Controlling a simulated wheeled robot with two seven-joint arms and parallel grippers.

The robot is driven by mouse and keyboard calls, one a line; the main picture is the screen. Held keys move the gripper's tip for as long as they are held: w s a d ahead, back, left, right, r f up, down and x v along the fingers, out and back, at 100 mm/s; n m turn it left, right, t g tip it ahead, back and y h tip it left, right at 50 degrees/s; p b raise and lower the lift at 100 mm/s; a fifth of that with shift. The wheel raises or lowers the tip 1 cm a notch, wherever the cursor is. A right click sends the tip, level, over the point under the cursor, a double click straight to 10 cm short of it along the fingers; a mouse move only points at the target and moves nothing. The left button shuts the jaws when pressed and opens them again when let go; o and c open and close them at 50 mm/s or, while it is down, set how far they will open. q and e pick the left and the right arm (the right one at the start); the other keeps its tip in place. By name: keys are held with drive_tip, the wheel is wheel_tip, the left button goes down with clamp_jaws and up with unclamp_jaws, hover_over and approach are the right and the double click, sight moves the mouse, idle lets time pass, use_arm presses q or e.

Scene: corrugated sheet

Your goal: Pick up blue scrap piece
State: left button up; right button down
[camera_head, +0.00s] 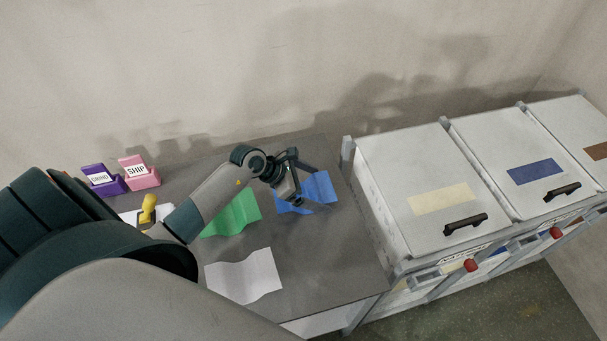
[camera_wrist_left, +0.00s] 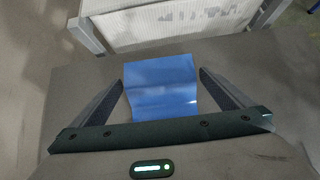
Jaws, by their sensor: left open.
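The blue scrap piece (camera_head: 318,190) is a corrugated sheet lying on the grey table (camera_head: 335,240), near its back right part. My left gripper (camera_head: 308,188) is over it, with its arm coming in from the left and partly hiding it. In the left wrist view the blue scrap piece (camera_wrist_left: 162,88) lies between the two open fingers of the left gripper (camera_wrist_left: 165,98). The fingers are on either side of it and hold nothing. I cannot tell the exact height of the fingertips above the table. My right gripper is not in view.
A green sheet (camera_head: 232,215) and a white sheet (camera_head: 245,277) lie left and in front. Purple (camera_head: 103,180) and pink (camera_head: 139,173) labelled holders and a yellow object (camera_head: 149,208) stand at the left. White lidded bins (camera_head: 420,180) stand at the right.

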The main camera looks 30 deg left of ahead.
sight(315, 190)
use_arm(q)
drive_tip(key=c, duration=0.9)
drive_tip(key=shift+c, duration=0.2)
drive_tip(key=shift+r+p, duration=0.55)
drive_tip(key=shift+r, duration=0.2)
wheel_tip(315, 190, up, 4)
drive_tip(key=p, duration=0.2)
drive_tip(key=shift+f+p, duration=0.25)
drive_tip(key=shift+p, duration=0.1)
drive_tip(key=s+d+r+p, duration=0.6)
drive_tip(key=s+d, duration=0.2)
drive_tip(key=shift+s+p, duration=0.25)
drive_tip(key=shift+p, duration=0.05)
